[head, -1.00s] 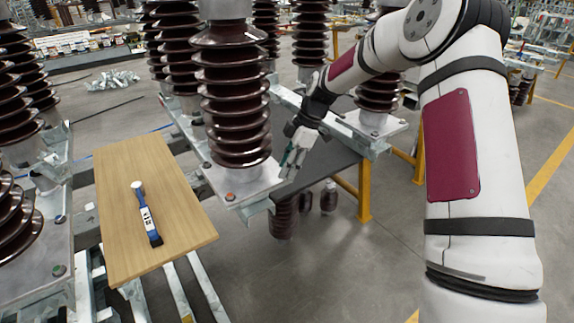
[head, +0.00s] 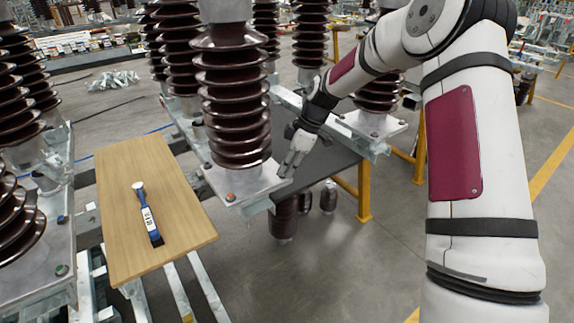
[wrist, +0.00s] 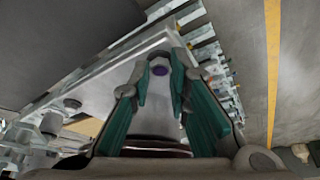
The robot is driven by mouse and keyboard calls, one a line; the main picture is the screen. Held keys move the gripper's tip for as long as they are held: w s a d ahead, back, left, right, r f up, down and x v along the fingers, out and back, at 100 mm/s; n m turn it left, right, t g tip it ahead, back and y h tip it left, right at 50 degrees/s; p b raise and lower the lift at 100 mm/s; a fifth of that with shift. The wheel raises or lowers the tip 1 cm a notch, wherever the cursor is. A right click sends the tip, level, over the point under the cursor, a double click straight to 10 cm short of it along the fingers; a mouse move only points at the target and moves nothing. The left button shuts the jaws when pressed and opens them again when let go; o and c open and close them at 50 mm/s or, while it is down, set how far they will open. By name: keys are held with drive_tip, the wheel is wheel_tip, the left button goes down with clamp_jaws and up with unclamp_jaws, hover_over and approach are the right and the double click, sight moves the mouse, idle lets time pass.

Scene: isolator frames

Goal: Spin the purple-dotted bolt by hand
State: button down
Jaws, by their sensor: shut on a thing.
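The purple-dotted bolt (wrist: 159,70) shows in the wrist view between the tips of my gripper (wrist: 160,66). The green-padded fingers stand on both sides of it and are shut on it. In the head view my gripper (head: 291,165) points down at the right corner of the metal base plate (head: 262,188) under the front brown insulator (head: 235,95). The bolt is hidden behind my fingers there.
A red-dotted bolt (head: 230,196) sits at the plate's front corner. A wooden board (head: 118,215) at left carries a blue and white tool (head: 149,217). A green-dotted bolt (head: 61,270) is on the left plate. More insulators stand behind. The floor at right is open.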

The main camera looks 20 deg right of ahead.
drive_tip(key=m, duration=0.1)
drive_tip(key=m+t, duration=0.1)
drive_tip(key=m, duration=0.1)
drive_tip(key=m+h+p, duration=0.1)
drive_tip(key=shift+s+a+t, duration=0.1)
drive_tip(key=shift+s+t, duration=0.2)
drive_tip(key=m, duration=0.2)
drive_tip(key=m+t+h, duration=0.1)
drive_tip(key=m, duration=0.2)
drive_tip(key=shift+s+a, duration=0.1)
drive_tip(key=shift+a, duration=0.1)
drive_tip(key=m, duration=0.1)
drive_tip(key=m+h, duration=0.1)
drive_tip(key=m, duration=0.2)
drive_tip(key=shift+a+t+h, duration=0.25)
drive_tip(key=shift+t+h, duration=0.05)
drive_tip(key=shift+h, duration=0.1)
drive_tip(key=shift+m+h+p, duration=0.5)
drive_tip(key=shift+m+h, duration=0.1)
drive_tip(key=shift+m, duration=1.2)
drive_tip(key=c, duration=1.5)
unclamp_jaws()
